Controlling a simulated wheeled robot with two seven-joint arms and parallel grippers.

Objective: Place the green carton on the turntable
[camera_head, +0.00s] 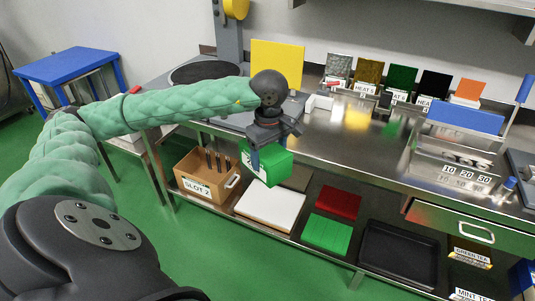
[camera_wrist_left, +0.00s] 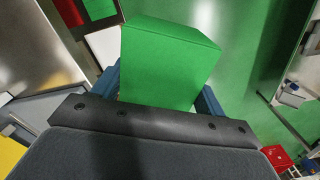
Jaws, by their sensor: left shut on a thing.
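The green carton (camera_head: 276,167) is held by my left gripper (camera_head: 262,152), which is shut on it in front of the steel counter's front edge. The carton hangs tilted, with a white label on one side. In the left wrist view the carton (camera_wrist_left: 166,58) sits between the blue fingers, and its lower end is hidden by the gripper body. The turntable, a dark round disc (camera_head: 205,72), lies on the counter at the back left, behind my left arm; part of it is hidden by the arm. My right gripper is not in view.
A yellow panel (camera_head: 277,64) stands behind the gripper. Several coloured panels and labels line the back of the counter (camera_head: 370,150). Below, the shelf holds a wooden box (camera_head: 197,187), a white tray (camera_head: 270,208), red and green mats and a black tray (camera_head: 398,256).

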